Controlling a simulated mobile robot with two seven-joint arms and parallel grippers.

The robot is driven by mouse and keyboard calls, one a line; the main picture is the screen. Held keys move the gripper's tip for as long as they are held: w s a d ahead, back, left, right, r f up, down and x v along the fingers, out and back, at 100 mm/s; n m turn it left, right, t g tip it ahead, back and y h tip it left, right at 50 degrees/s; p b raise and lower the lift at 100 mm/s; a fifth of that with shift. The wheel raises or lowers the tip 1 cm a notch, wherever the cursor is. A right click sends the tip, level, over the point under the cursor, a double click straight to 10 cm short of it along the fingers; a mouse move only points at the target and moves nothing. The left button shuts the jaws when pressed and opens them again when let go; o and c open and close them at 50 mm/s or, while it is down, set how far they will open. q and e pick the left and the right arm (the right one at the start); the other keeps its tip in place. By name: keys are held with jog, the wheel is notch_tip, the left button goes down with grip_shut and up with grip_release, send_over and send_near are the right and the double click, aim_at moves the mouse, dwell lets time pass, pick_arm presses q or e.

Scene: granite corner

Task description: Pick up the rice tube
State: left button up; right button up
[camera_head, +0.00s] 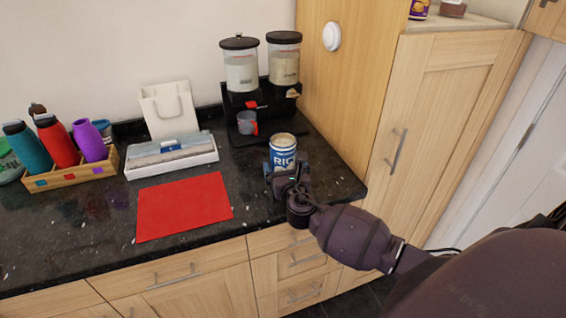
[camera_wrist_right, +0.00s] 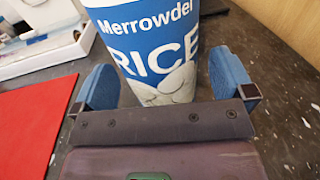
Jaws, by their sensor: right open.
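The rice tube (camera_head: 283,150) is a blue and white cylinder lettered "RICE", standing upright on the dark granite counter near its right end. In the right wrist view the tube (camera_wrist_right: 150,40) fills the top middle, its label facing my gripper. My right gripper (camera_head: 284,178) is at the tube's front side. In the wrist view its two blue fingers (camera_wrist_right: 168,85) are apart, one on each side of the tube's lower part, with a visible gap on the left. The lower front of the tube is partly hidden by the gripper in the head view. My left gripper is out of view.
A red mat (camera_head: 184,207) lies left of the tube. Behind stand a black dispenser (camera_head: 262,98) with two canisters and a red-grey cup (camera_head: 247,123). A white tray (camera_head: 172,160), a bottle crate (camera_head: 70,177) and a tall wooden cabinet (camera_head: 420,120) on the right bound the space.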

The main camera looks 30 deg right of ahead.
jog(key=shift+x, duration=1.3)
jog(key=shift+c, duration=0.3)
jog(key=c, duration=1)
jog(key=shift+c, duration=0.5)
jog(key=shift+r, duration=0.1)
